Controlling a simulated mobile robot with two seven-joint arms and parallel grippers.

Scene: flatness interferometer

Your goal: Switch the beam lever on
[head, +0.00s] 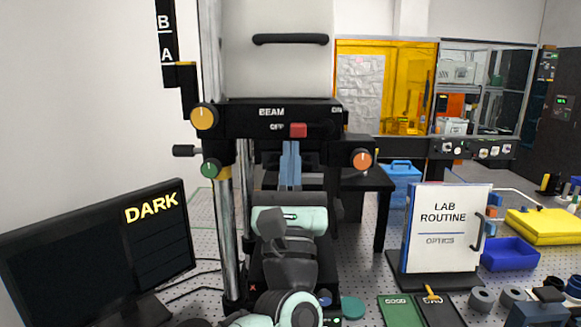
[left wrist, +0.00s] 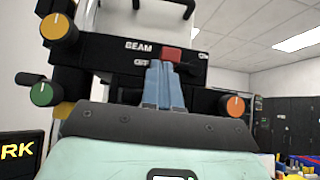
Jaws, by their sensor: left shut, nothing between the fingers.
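The beam lever has a red knob (head: 298,130) on the black panel (head: 240,112) marked BEAM, just right of the OFF label. The ON label is at the panel's right end. The red knob (left wrist: 172,54) also shows in the left wrist view. My left gripper (head: 290,146) is shut and empty, its blue fingers pointing up just below the knob. In the left wrist view the fingertips (left wrist: 162,66) overlap the knob's lower edge; I cannot tell whether they touch it. My right gripper is not in view.
A monitor (head: 95,260) at left reads DARK. Yellow (head: 204,117), green (head: 211,168) and orange (head: 362,160) knobs flank the panel. A LAB ROUTINE board (head: 446,228), a blue bin (head: 509,254) and green tray (head: 407,311) stand at right.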

